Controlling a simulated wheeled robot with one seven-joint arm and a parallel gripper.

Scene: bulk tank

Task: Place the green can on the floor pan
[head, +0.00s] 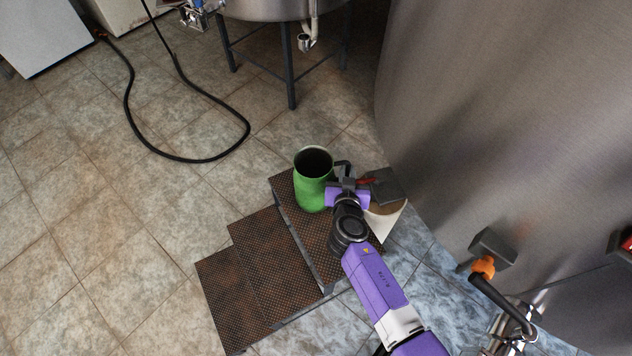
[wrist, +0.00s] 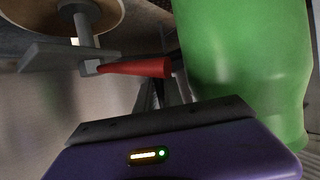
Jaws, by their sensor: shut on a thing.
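The green can (head: 313,190) is upright and open at the top, with a dark inside and a black handle (head: 343,166) on its right. In the head view it is over the top step; I cannot tell if it touches it. My gripper (head: 347,183) is at the handle side, shut on the can; the grip is partly hidden. The can's green wall (wrist: 245,60) fills the right of the wrist view. No floor pan can be clearly made out.
Brown mesh steps (head: 268,262) go down to the left. A red lever (wrist: 135,68) is close to my gripper. A pale round container (head: 388,222) and the big steel tank (head: 500,120) are at right. A black hose (head: 190,160) lies on the tiles; the left floor is clear.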

